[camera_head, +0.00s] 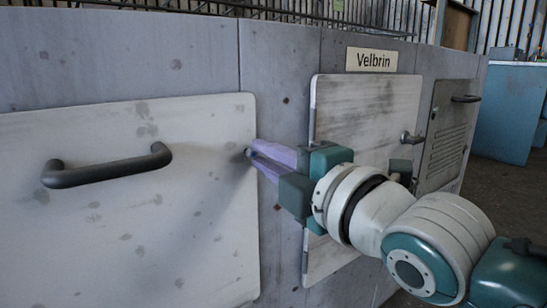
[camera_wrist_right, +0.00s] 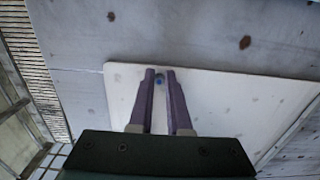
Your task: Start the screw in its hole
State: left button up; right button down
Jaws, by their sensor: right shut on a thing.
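My right gripper (camera_head: 256,155) reaches in from the right with its purple fingers pointing at the right edge of the large pale panel (camera_head: 205,125). The fingers are shut on the screw, which shows as a small dark tip (camera_head: 248,152) at the fingertips, close to the panel. In the right wrist view the fingertips (camera_wrist_right: 159,76) stand on both sides of a small bluish round spot, the screw (camera_wrist_right: 159,82), against the pale panel. The hole is hidden behind the fingertips. I cannot tell whether the screw touches the panel. My left gripper is not in view.
The large panel has a dark bar handle (camera_head: 106,167). A second pale panel (camera_head: 360,115) with a small handle (camera_head: 412,137) stands to the right, under a "Velbrin" plate (camera_head: 372,60). A vented grey door (camera_head: 447,125) is farther right. A blue cabinet (camera_head: 500,110) stands beyond.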

jog(key=c, duration=1.3)
grip_release()
jog(key=o, duration=0.4)
jog(key=shift+w+a, duration=0.15)
jog(key=shift+o, duration=0.6)
jog(key=shift+o, duration=0.2)
jog(key=o, duration=0.4)
jog(key=shift+o, duration=0.2)
